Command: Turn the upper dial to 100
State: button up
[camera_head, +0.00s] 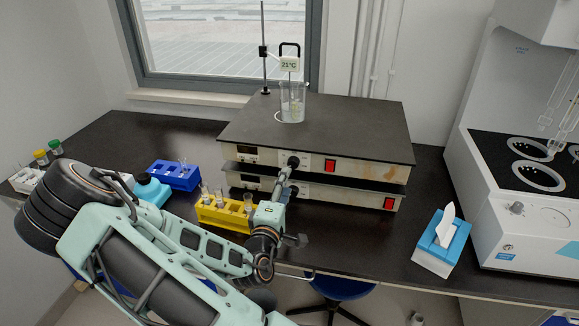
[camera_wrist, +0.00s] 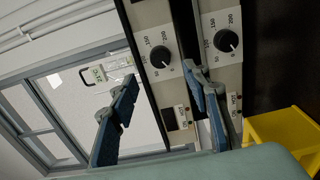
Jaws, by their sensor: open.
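Two flat dark-topped heater units are stacked on the bench. The upper dial (camera_head: 293,161) is a black knob on the upper unit's front (camera_head: 313,163); it also shows in the wrist view (camera_wrist: 160,57), with numbers around it. Its pointer is too small to read surely. The lower dial (camera_wrist: 226,40) shows to the right of it in the wrist view; my arm partly covers it in the head view. My gripper (camera_wrist: 163,80) is open and empty. Its blue fingers spread to either side of the upper dial in the wrist view, and contact cannot be told.
A beaker (camera_head: 291,102) stands on the upper unit's top (camera_head: 350,125). A yellow rack (camera_head: 222,213) with tubes sits close to my arm, left of it. A blue rack (camera_head: 175,175) stands farther left. A tissue box (camera_head: 441,243) is at the right, with clear bench before it.

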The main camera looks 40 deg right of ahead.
aim_at(292, 165)
jog(key=x, duration=0.8)
jog(key=shift+d+p, duration=0.1)
jog(key=shift+p, duration=0.25)
jog(key=c, duration=1.2)
jog(key=shift+o, duration=0.2)
